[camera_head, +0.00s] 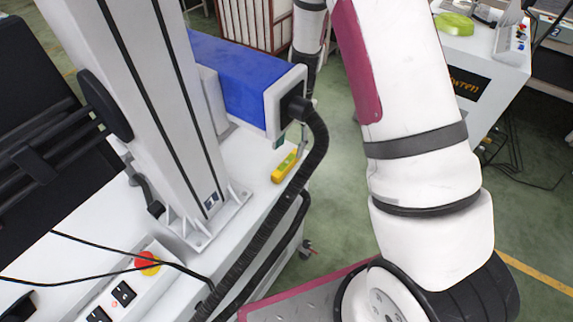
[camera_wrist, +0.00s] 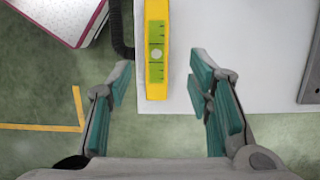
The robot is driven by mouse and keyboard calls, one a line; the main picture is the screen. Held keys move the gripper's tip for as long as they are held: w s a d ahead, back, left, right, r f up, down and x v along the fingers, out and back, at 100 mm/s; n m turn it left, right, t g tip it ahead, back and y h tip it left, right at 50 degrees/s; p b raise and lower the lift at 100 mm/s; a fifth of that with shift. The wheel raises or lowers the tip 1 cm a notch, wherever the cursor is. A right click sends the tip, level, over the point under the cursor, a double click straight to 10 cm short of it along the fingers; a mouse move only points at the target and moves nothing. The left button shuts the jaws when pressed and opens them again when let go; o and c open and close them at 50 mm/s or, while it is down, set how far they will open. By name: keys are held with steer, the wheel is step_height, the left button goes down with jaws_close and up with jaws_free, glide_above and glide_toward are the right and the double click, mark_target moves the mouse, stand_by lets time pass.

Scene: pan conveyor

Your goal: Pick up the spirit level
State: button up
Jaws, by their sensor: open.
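The spirit level (camera_wrist: 156,70) is a yellow bar with a green-lit scale strip and a round pale bubble window. In the wrist view it lies lengthwise on a white surface (camera_wrist: 220,30), its near end close to the surface's edge. It also shows in the head view (camera_head: 284,167), on the white bench top beside a black corrugated hose. My gripper (camera_wrist: 158,85) is open and empty, with teal-padded fingers on either side of the level's near end and apart from it.
A blue and white machine head (camera_head: 240,85) on a white column overhangs the bench near the level. The black hose (camera_head: 270,220) runs close by it. A red emergency button (camera_head: 147,262) sits on the bench at lower left. Green floor lies beyond the bench edge.

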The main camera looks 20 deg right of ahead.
mark_target(287, 162)
steer(key=x, duration=0.4)
steer(key=shift+s, duration=0.3)
steer(key=shift+a+f, duration=0.1)
steer(key=shift+f, duration=0.5)
jaws_close()
